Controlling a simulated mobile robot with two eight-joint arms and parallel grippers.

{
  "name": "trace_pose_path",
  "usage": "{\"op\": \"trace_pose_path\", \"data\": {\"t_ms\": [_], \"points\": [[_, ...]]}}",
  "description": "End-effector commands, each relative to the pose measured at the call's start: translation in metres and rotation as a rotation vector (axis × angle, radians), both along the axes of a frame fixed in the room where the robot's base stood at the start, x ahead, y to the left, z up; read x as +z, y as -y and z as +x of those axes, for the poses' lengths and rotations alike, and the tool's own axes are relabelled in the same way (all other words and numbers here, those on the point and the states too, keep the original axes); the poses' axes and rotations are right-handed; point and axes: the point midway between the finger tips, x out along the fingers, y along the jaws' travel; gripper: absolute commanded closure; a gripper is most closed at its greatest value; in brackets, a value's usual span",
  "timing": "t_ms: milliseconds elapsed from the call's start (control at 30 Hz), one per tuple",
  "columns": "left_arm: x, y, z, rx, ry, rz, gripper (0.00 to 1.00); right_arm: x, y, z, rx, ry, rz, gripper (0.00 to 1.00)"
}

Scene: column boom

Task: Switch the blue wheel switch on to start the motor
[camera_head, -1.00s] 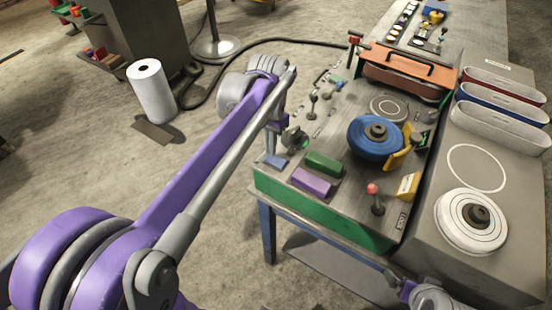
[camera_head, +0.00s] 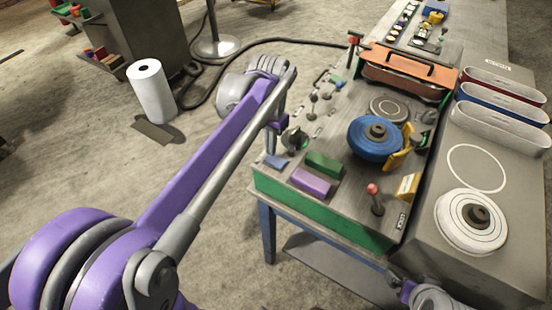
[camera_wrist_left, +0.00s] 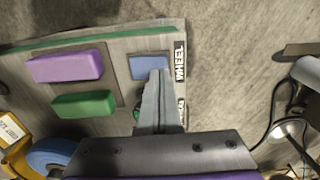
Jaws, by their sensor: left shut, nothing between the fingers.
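The blue switch (camera_head: 277,162) is a small flat blue rocker at the near left corner of the panel. In the left wrist view the blue switch (camera_wrist_left: 149,66) sits beside a label reading WHEEL. My left gripper (camera_wrist_left: 158,78) is shut and empty, and its grey fingertips overlap the switch's lower edge there; I cannot tell whether they touch it. In the head view my left gripper (camera_head: 270,141) is small and partly hidden by its arm, close to the switch. Part of my right gripper (camera_head: 396,281) shows at the bottom edge; its fingers are unclear.
A purple block (camera_head: 311,182) and a green block (camera_head: 324,164) lie right of the switch. A dark knob with green (camera_head: 295,140) stands behind it. A large blue wheel (camera_head: 371,145) and a red-topped lever (camera_head: 375,200) are farther right. Floor left of the panel is open.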

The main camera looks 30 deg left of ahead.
Motion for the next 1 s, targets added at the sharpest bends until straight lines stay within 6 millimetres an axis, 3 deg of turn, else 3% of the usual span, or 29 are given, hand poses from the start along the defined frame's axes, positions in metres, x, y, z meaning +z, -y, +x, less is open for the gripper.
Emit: {"op": "trace_pose_path", "data": {"t_ms": [1000], "points": [[-0.0081,0.0,-0.0002,0.0,-0.001,0.0,1.0,-0.006,0.0,-0.0023,0.0,-0.004,0.0,0.0]]}}
